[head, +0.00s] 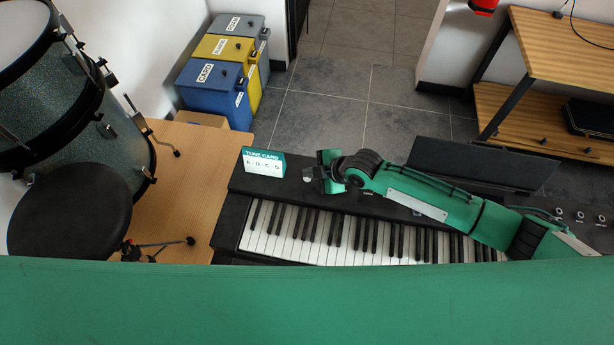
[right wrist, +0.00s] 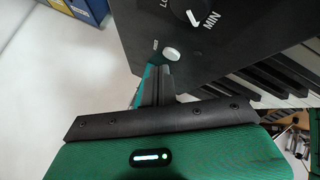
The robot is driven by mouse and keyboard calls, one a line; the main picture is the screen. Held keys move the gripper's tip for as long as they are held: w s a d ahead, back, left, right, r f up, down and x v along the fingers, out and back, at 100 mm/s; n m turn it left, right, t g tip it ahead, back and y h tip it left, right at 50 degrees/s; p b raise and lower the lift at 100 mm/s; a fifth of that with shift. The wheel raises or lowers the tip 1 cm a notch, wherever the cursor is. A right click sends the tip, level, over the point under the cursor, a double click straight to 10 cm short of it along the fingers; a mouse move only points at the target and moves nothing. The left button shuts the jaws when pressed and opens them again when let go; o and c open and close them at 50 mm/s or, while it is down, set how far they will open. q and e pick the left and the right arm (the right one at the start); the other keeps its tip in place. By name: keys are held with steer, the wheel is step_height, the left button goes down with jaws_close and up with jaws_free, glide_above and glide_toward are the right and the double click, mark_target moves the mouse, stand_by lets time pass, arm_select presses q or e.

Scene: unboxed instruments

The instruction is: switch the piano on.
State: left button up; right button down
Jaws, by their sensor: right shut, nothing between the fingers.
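The black piano (head: 236,205) lies across the middle of the head view, its white and black keys toward me. My right gripper (head: 316,173) is over the left part of its top panel, behind the keys. In the right wrist view, the gripper (right wrist: 160,72) is shut and empty. Its fingertips are close to a white oval button (right wrist: 172,54) on the black panel; I cannot tell whether they touch it. A small label, too small to read, is beside the button. A dial (right wrist: 190,10) marked MIN is just past it. My left gripper is not in view.
A green and white tune card (head: 264,162) stands on the piano's top, left of my right gripper. A drum (head: 60,100) and a round black stool (head: 68,212) are at the left. Labelled bins (head: 215,80) stand behind. A wooden shelf (head: 570,50) is at the back right.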

steer(key=shift+f, duration=0.1)
steer(key=shift+f+b, duration=0.4)
steer(key=shift+f, duration=0.15)
stand_by(0.6)
steer(key=shift+r+p, duration=0.4)
steer(key=shift+r, duration=0.25)
step_height(320, 180, up, 6)
steer(key=p, duration=0.4)
steer(key=shift+s, duration=0.1)
stand_by(0.6)
